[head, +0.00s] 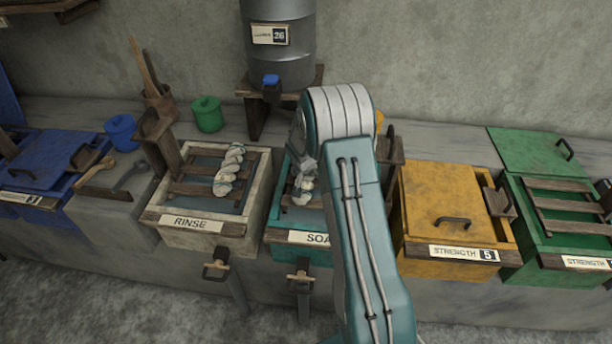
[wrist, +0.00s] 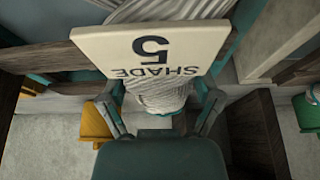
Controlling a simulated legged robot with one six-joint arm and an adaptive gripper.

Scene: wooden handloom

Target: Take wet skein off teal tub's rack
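The teal tub (head: 283,211) stands in the row of tubs, with a label that starts "SOA"; my arm covers its right part. A pale twisted skein (head: 304,190) is over its rack, partly hidden. My gripper is at this skein, largely hidden in the head view by my own arm. In the wrist view my gripper (wrist: 160,100) has one finger on each side of the pale skein (wrist: 158,104), close against it. Whether the fingers press on it I cannot tell. A white tag (wrist: 152,50) reading "SHADE 5" covers the skein's upper part.
The rinse tub (head: 200,241) on the left holds another twisted skein (head: 228,170) over its rack. The lidded yellow tub (head: 446,205) and the green tub (head: 560,243) stand to the right. A metal drum (head: 280,50) stands behind on a wooden stand.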

